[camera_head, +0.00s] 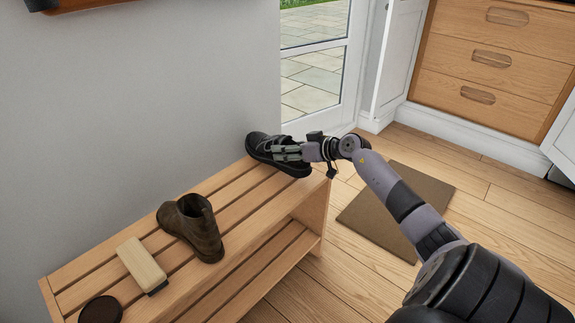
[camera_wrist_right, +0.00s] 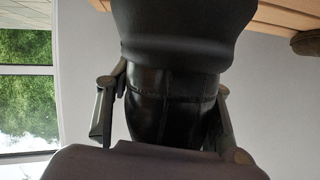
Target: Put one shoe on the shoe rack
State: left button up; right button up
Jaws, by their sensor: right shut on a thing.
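A black shoe (camera_head: 275,153) is at the far right end of the slatted wooden shoe rack (camera_head: 222,190), at the level of its top. Whether its sole touches the slats is hard to tell. My right gripper (camera_head: 280,153) is shut on the shoe. In the right wrist view the black shoe (camera_wrist_right: 165,100) fills the middle, between the fingers of the right gripper (camera_wrist_right: 165,115). My left gripper is not in view.
A brown boot (camera_head: 193,228), a wooden brush (camera_head: 141,265) and a dark round tin (camera_head: 101,310) sit on the rack's top. A grey wall (camera_head: 150,90) stands behind. A brown mat (camera_head: 396,210) lies on the floor. A glass door (camera_head: 315,65) and drawers (camera_head: 485,60) are beyond.

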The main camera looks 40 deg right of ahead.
notch_tip(320, 180, down, 4)
jog(key=b, duration=0.2)
jog(key=shift+f+b, duration=0.15)
jog(key=shift+b, duration=0.15)
jog(key=shift+f, duration=0.15)
jog(key=o, duration=1.3)
